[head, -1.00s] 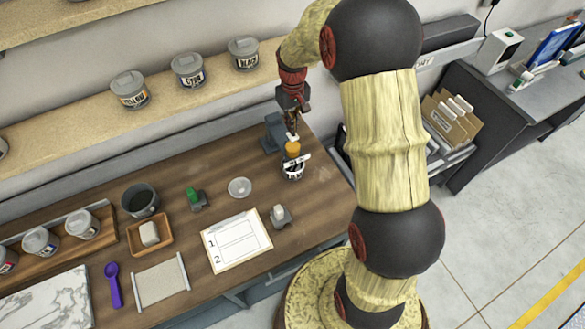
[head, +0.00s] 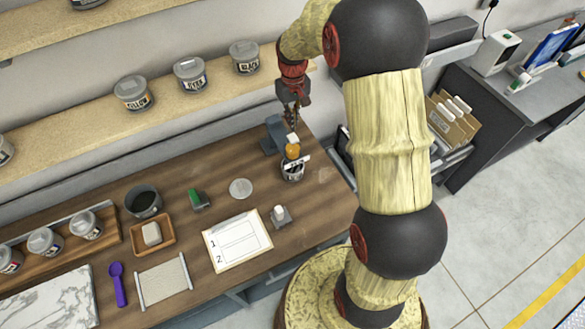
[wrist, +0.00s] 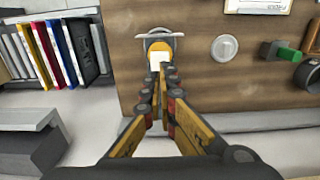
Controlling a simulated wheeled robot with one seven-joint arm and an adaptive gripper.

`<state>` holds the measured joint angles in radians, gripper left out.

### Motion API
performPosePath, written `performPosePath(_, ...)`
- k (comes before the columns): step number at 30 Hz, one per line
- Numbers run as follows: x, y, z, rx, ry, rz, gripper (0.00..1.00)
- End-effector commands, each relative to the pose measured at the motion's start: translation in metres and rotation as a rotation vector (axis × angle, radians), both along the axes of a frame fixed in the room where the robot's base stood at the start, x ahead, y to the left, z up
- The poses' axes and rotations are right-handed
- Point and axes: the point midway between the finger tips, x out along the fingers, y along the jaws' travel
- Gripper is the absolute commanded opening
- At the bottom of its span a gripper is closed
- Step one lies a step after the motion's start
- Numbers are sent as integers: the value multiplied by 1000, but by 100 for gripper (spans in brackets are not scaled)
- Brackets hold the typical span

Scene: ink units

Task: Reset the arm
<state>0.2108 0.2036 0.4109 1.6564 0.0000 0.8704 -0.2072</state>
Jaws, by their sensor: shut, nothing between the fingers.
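My gripper (head: 292,118) is shut and empty, pointing down above the back right of the wooden workbench (head: 325,185). In the wrist view its two fingers (wrist: 160,78) come together at the tips. Just below the fingertips, an orange item with a white top (head: 292,149) stands upright in a small dark cup with a white label (head: 292,172). The same orange item shows just beyond the fingertips in the wrist view (wrist: 159,46). A small gap seems to lie between the fingertips and its white top.
A grey stand (head: 271,137) is close behind the cup. A clear round dish (head: 240,188), a green-topped block (head: 197,198), a clipboard (head: 237,241) and a dark pot (head: 143,202) are to the left. Labelled jars (head: 190,74) line the shelf. Coloured binders (wrist: 68,48) stand at the wrist view's left.

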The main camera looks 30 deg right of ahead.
Motion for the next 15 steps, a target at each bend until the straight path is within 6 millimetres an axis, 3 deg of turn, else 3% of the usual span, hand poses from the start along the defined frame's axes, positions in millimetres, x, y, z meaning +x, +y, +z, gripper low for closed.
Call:
performPosePath(6,0,0,20,0,0,0,0)
performPosePath(15,0,0,19,0,1,0,0)
